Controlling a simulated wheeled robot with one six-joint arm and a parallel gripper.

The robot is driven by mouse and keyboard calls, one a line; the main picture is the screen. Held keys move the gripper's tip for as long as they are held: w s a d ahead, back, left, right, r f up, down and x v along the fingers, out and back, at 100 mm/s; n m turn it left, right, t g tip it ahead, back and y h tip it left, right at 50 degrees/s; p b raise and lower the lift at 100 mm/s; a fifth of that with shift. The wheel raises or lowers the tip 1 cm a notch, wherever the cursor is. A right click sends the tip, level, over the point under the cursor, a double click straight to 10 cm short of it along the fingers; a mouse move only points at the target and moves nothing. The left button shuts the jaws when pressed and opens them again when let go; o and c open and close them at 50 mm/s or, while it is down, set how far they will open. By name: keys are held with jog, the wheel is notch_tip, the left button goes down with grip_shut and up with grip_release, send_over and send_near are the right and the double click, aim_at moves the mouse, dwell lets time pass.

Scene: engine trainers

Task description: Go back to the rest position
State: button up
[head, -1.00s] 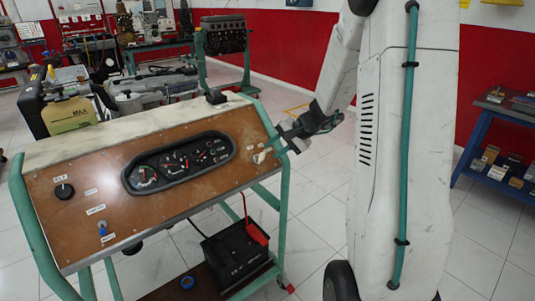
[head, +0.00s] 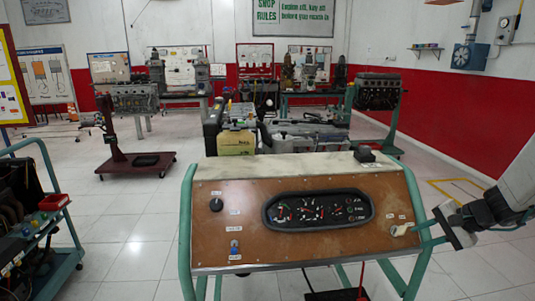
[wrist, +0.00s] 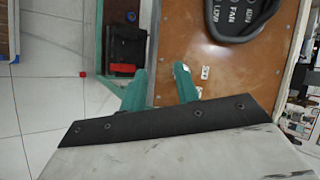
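The engine trainer's brown panel (head: 300,245) stands in a green frame, with a black gauge cluster (head: 318,208) in its middle. A white key-like knob (head: 400,229) sits at the panel's right end. My gripper (head: 418,233) is at that end, its two green fingers reaching toward the knob. In the wrist view the fingers (wrist: 160,80) are apart with nothing between them. The panel (wrist: 228,65) shows there to the right of the fingers, with a small white label or switch (wrist: 205,72) close to the right fingertip. I cannot tell whether a finger touches the panel.
A black battery with a red clamp (wrist: 122,68) lies below the panel's edge. Another trainer cart (head: 35,220) stands at left, and a red engine stand (head: 135,160) behind it. Engines and benches line the back. The tiled floor between is open.

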jog(key=s+a+r+n+g+h, duration=0.2)
jog(key=s+a+r+n, duration=0.4)
jog(key=s+a, duration=0.4)
jog(key=s+a+r+n+g+h, duration=0.2)
jog(key=s+a+r+n, duration=0.4)
jog(key=s, duration=1)
jog(key=shift+s+a+r+g+h, duration=0.35)
jog(key=shift+a+r+h, duration=0.6)
jog(key=shift+a, duration=1.05)
jog(key=shift+o, duration=0.6)
jog(key=shift+d, duration=0.1)
